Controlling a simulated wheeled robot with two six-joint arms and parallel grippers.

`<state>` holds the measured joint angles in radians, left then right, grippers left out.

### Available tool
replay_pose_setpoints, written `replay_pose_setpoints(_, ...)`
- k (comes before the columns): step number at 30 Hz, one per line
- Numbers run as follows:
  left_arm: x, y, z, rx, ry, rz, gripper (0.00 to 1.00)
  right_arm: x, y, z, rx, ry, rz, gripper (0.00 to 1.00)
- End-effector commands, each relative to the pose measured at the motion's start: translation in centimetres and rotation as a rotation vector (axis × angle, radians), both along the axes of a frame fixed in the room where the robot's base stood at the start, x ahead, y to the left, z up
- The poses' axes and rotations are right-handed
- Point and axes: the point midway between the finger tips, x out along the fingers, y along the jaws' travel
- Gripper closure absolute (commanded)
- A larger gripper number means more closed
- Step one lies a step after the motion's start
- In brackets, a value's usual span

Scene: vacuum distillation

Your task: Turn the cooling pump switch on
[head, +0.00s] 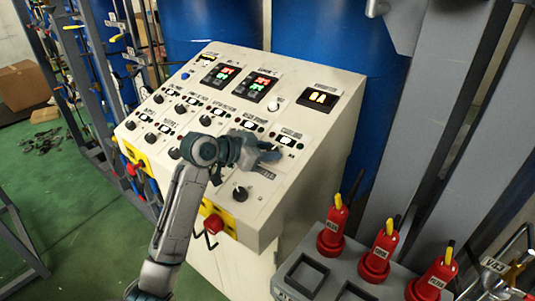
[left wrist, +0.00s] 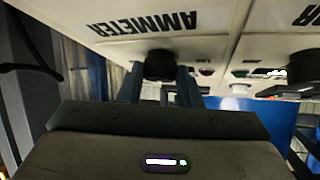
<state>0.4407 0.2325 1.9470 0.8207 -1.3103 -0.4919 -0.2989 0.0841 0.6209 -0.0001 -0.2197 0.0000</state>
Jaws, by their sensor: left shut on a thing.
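The control panel (head: 215,130) has a sloped cream face with rows of black rotary switches, small meters and lamps. My left gripper (head: 268,155) is at the right end of the panel's lower rows. It is shut on a black knob (left wrist: 160,65), which shows between its two fingers in the left wrist view. The word AMMETER is printed upside down beside this knob in that view. The gripper hides the knob in the head view. The small labels are too blurred to tell which switch is the cooling pump's. My right gripper is not in view.
A red emergency-type knob (head: 213,224) and another black rotary switch (head: 240,193) are below the gripper. Red tools (head: 332,232) stand in a grey holder (head: 305,277) at the lower right. Grey posts (head: 425,110) rise at the right. Blue drums (head: 325,45) stand behind.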

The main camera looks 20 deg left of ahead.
Motion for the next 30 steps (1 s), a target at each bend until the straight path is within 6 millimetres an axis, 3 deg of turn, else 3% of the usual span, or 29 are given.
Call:
replay_pose_setpoints(15, 0.6, 0.3, -0.1, 0.164, -0.063, -0.446, 0.91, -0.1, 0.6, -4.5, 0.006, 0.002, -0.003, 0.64)
replay_pose_setpoints(30, 0.9, 0.3, 0.2, 0.281, -0.103, -0.757, 0.91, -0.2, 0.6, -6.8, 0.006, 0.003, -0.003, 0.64)
